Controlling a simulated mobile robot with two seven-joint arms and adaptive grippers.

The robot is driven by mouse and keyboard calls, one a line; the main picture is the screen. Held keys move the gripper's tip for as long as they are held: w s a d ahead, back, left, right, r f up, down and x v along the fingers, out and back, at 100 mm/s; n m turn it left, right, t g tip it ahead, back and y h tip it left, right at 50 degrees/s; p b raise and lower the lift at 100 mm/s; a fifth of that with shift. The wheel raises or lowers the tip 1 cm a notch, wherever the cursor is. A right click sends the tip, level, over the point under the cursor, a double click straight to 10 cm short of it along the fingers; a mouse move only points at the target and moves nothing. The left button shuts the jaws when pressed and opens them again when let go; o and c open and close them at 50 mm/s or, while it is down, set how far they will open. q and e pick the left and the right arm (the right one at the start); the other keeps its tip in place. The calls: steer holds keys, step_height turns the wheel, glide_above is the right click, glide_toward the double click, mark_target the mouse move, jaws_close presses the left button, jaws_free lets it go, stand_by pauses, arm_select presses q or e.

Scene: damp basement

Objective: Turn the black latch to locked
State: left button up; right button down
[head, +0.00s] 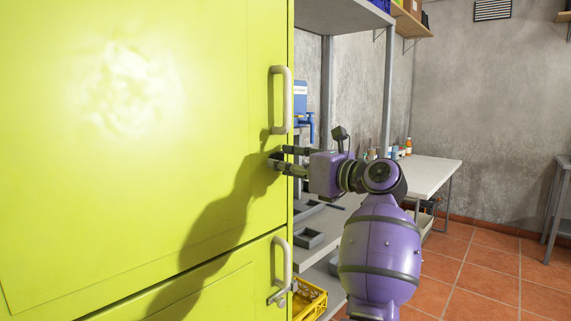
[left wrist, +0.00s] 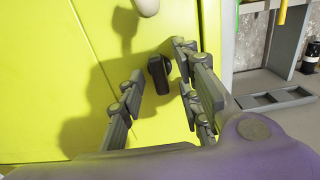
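The black latch (left wrist: 158,74) is a short dark knob on the yellow-green cabinet door (head: 140,160). In the left wrist view it stands out from the door, its long side close to upright in the picture and slightly tilted. My left gripper (head: 277,157) points at the door just below the upper pale handle (head: 278,100). In the left wrist view its fingers (left wrist: 158,62) are spread, one on each side of the latch, with visible gaps. In the head view the fingers largely hide the latch. My right gripper is in neither view.
A lower door has its own pale handle (head: 287,262). Right of the cabinet are a grey shelf with trays (head: 309,238), a yellow crate (head: 312,299) and a white table (head: 430,172) with bottles. Open tiled floor (head: 480,265) lies at right.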

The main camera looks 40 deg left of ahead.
arm_select(q)
steer(key=c, duration=0.3)
jaws_close()
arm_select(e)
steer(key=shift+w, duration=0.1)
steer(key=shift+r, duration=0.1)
